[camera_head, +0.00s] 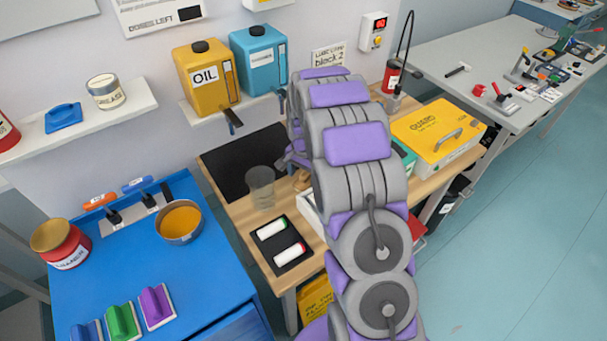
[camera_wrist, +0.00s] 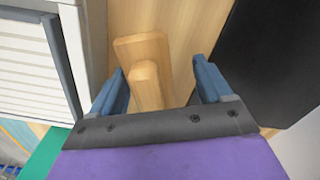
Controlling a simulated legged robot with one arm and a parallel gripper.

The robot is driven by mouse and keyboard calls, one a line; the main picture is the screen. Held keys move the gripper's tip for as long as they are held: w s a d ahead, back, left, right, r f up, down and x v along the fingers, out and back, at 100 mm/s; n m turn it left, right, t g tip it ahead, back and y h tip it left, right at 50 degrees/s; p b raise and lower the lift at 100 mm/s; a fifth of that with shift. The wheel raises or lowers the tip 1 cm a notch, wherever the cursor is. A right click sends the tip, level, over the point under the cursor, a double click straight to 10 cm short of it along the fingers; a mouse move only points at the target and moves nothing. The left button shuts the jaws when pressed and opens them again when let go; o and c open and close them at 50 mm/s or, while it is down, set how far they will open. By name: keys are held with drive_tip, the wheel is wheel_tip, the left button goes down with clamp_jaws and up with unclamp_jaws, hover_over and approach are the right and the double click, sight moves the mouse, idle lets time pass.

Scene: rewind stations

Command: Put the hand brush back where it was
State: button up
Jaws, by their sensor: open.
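A plain wooden piece (camera_wrist: 146,82), which may be the hand brush, shows in the wrist view. It has a wide part and a narrower raised part, and bristles cannot be made out. My gripper (camera_wrist: 161,80) is open, its two dark blue fingers on either side of the wood, with gaps visible. In the head view a small brown piece (camera_head: 302,180) shows beside my arm on the wooden bench (camera_head: 237,208), and my arm hides most of my gripper. Three brush-like blocks, blue (camera_head: 86,331), green (camera_head: 123,322) and purple (camera_head: 156,306), lie on the blue table (camera_head: 120,255).
A black mat (camera_head: 235,170), a clear cup (camera_head: 261,187) and a black tray (camera_head: 281,246) with two white rollers are on the bench. A yellow case (camera_head: 437,135) stands right of my arm. A white slatted box (camera_wrist: 35,70) is close left of my gripper.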

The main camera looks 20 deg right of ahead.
drive_tip(key=shift+d, duration=0.75)
drive_tip(key=shift+d+r, duration=0.25)
drive_tip(key=shift+r, duration=0.05)
drive_tip(key=r+p, duration=0.1)
drive_tip(key=r, duration=0.2)
drive_tip(key=r+p, duration=0.1)
drive_tip(key=r, duration=0.3)
drive_tip(key=r+p, duration=0.1)
drive_tip(key=r, duration=0.3)
drive_tip(key=shift+a, duration=0.4)
drive_tip(key=shift+d+r, duration=0.2)
drive_tip(key=shift+d, duration=0.05)
drive_tip(key=s+a+r+n, duration=0.3)
drive_tip(key=s+a+r, duration=0.35)
drive_tip(key=s, duration=0.35)
drive_tip(key=s+a+r+n, duration=0.1)
drive_tip(key=s+a+n, duration=0.1)
drive_tip(key=s, duration=0.8)
drive_tip(key=s+a+r+n+g, duration=0.1)
drive_tip(key=s+r+n, duration=0.1)
drive_tip(key=s, duration=0.8)
drive_tip(key=s+a+r+n, duration=0.1)
drive_tip(key=s+n, duration=0.3)
drive_tip(key=s, duration=0.6)
drive_tip(key=shift+a+r+g, duration=0.25)
drive_tip(key=shift+a+g, duration=0.15)
drive_tip(key=shift+a, duration=0.45)
